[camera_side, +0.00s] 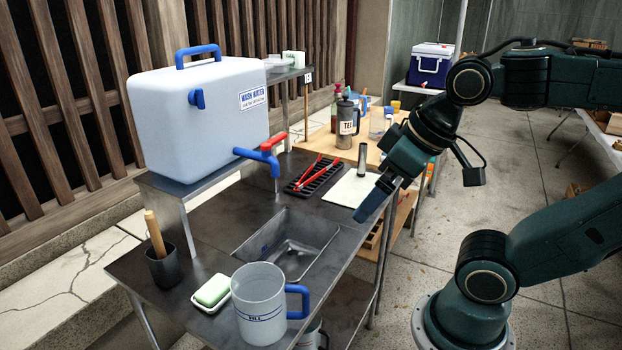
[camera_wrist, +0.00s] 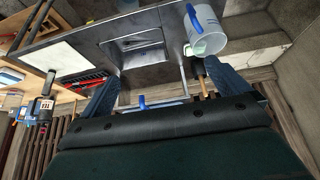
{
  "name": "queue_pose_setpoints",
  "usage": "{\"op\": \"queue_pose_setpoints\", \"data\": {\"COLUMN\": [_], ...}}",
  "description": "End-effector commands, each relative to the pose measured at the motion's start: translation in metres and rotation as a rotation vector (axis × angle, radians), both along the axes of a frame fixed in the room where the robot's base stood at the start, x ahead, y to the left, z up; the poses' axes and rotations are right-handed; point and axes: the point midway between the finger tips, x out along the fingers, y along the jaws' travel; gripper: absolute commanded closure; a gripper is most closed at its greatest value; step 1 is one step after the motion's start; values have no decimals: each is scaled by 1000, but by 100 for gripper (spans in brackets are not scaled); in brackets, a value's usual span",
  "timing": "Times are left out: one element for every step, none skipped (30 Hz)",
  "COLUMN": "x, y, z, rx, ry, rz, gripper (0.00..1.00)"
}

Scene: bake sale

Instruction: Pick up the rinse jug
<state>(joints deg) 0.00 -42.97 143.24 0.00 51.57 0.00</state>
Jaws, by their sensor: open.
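The rinse jug, a translucent jug (camera_side: 258,308) with a blue handle, stands upright at the front corner of the metal sink table, in front of the sink (camera_side: 318,236). The jug also shows at the top of the wrist view (camera_wrist: 209,24). My gripper (camera_side: 374,201) is in the air near the table's right edge, beside the white cloth, well apart from the jug. In the wrist view its two blue fingers (camera_wrist: 168,88) are spread wide with nothing between them.
A dark cup with a wooden handle (camera_side: 164,268), a large wash water container (camera_side: 200,115) with red and blue taps, and a black rack (camera_side: 314,175) surround the sink.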

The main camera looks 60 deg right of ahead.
Motion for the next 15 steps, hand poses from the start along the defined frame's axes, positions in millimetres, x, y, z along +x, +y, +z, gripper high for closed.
{"op": "queue_pose_setpoints", "data": {"x": [0, 0, 0, 0, 0, 0, 1, 2, 3, 4, 6, 8, 10, 13, 17], "y": [0, 0, 0, 0, 0, 0, 0, 1, 1, 2, 3, 4, 5, 6, 8], "z": [0, 0, 0, 0, 0, 0, 0, 0, 0, 0, 1, 1, 0, 0, 0], "rx": [0, 0, 0, 0, 0, 1, 0, 1, 2, 3, 3, 6, 7, 9, 10], "ry": [0, 0, 0, 0, 0, 1, 3, 5, 8, 13, 18, 26, 33, 42, 53], "rz": [0, 0, 0, 0, 0, 0, 1, 2, 3, 5, 6, 9, 10, 14, 17], "gripper": [0, 0, 0, 0, 0, 0, 0, 0, 0, 0, 0, 0, 0, 0, 0]}}
